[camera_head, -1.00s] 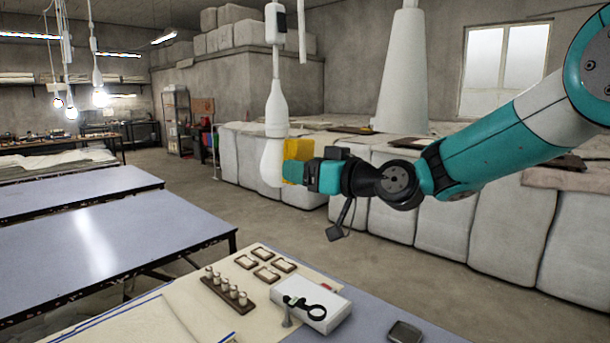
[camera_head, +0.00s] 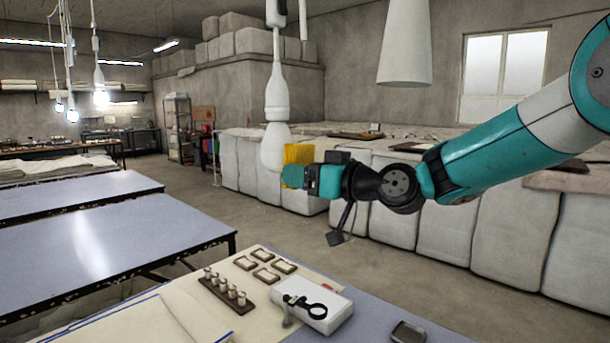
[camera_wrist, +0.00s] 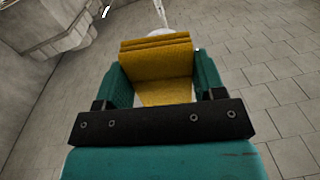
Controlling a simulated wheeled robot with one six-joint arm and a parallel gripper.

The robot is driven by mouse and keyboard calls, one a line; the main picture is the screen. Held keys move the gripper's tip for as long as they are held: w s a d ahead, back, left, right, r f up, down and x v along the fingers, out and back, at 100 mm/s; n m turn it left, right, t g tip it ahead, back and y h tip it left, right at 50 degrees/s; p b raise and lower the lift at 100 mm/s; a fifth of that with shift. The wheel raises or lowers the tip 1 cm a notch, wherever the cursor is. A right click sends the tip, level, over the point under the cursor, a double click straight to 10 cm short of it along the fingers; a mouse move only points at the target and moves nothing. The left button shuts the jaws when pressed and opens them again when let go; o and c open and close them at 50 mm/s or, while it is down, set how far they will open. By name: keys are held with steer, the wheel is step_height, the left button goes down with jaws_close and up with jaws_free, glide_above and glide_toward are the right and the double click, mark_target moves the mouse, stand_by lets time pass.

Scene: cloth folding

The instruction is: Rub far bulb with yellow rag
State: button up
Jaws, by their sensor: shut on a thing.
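My gripper (camera_head: 296,172) is shut on the yellow rag (camera_head: 299,154). In the wrist view the folded rag (camera_wrist: 158,72) sits between the two teal fingers. A white unlit bulb (camera_head: 275,148) hangs from a white socket and cord just left of the rag. The rag is beside the bulb's lower right side; I cannot tell whether they touch. In the wrist view the bulb is mostly hidden behind the rag. Other hanging bulbs, among them a lit one (camera_head: 101,97), are farther off at the left.
A white hanging shade (camera_head: 405,50) is right of the bulb. Below is a worktable (camera_head: 180,290) with a white box (camera_head: 325,318), small frames and a rack of pegs. Blue tables (camera_head: 110,240) stand at the left, and covered white stacks (camera_head: 440,230) line the back right.

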steer(key=shift+b+v, duration=2.35)
steer(key=shift+v, duration=0.6)
steer(key=shift+d, duration=0.1)
steer(key=shift+b+v, duration=1.3)
steer(key=shift+v, duration=0.1)
